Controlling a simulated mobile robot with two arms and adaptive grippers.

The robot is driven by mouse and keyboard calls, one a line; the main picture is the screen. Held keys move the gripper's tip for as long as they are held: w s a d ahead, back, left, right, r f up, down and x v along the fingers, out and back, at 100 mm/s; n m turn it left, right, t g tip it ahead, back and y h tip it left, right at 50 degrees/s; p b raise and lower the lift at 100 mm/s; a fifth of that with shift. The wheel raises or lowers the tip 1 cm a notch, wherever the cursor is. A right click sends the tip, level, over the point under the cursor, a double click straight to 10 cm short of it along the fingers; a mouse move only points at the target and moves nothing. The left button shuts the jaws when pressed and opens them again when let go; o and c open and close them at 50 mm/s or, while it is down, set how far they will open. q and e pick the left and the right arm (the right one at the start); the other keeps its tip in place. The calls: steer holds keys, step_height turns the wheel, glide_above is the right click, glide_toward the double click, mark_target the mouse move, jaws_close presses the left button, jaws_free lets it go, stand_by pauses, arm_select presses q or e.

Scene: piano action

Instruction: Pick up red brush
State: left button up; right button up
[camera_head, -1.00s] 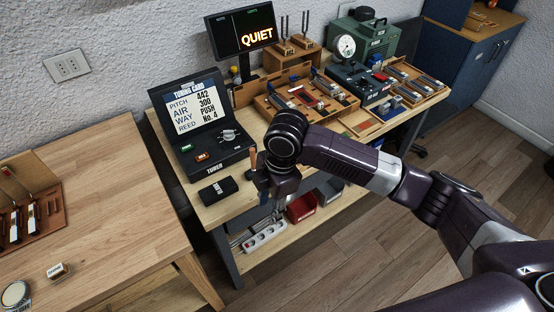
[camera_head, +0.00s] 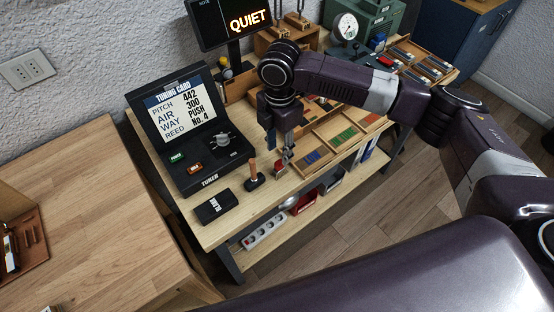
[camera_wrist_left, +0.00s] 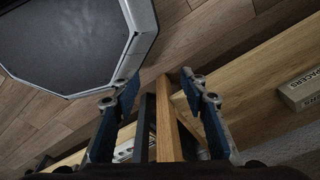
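My right gripper (camera_head: 287,155) hangs over the front part of the workbench (camera_head: 236,214), pointing down. Its fingers are small and partly hidden, so I cannot tell how far apart they are. A small red thing (camera_head: 280,167) shows right at its fingertips; it may be the red brush, but its shape is too small to be sure. I cannot tell whether it is gripped. A brown-handled tool with a dark base (camera_head: 253,175) stands upright just left of it. My left gripper (camera_wrist_left: 160,80) is open and empty in the left wrist view, above the floor and table edges.
The tuner case (camera_head: 205,140) and a black box (camera_head: 216,205) stand left of the right gripper. A compartment tray (camera_head: 345,130) lies to its right. The lower shelf holds a power strip (camera_head: 264,230) and bins.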

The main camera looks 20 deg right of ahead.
mark_target(279, 162)
steer(key=f+p, duration=0.1)
steer(key=s+f, duration=0.1)
steer(key=f, duration=0.1)
steer(key=shift+p, duration=0.35)
step_height(279, 162, down, 2)
steer(key=shift+w+f, duration=0.15)
steer(key=shift+f, duration=0.3)
steer(key=shift+c, duration=2)
steer(key=c, duration=0.5)
arm_select(q)
steer(key=s+r, duration=0.2)
steer(key=s, duration=0.1)
arm_select(e)
jaws_close()
